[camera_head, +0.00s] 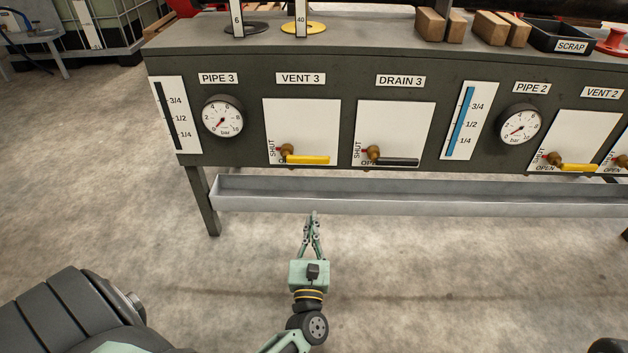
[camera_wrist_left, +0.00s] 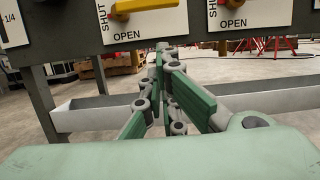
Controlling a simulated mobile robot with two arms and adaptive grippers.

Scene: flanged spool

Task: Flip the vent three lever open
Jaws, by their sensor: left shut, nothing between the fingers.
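The vent three lever (camera_head: 307,160) is yellow, on a brass valve at the lower part of the white VENT 3 plate (camera_head: 301,120). It lies level, pointing right from the valve, along the OPEN label at the plate's bottom edge. SHUT is written upright at the left. In the left wrist view the yellow lever (camera_wrist_left: 145,6) is cut off by the top edge, above the word OPEN. My left gripper (camera_head: 313,215) is shut and empty, in front of the trough and below the lever, apart from it. My right gripper is not in view.
A grey metal trough (camera_head: 400,197) runs along below the panel. The DRAIN 3 plate (camera_head: 394,128) with a dark lever (camera_head: 396,162) is to the right. A pressure gauge (camera_head: 222,117) is to the left. The floor in front is clear.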

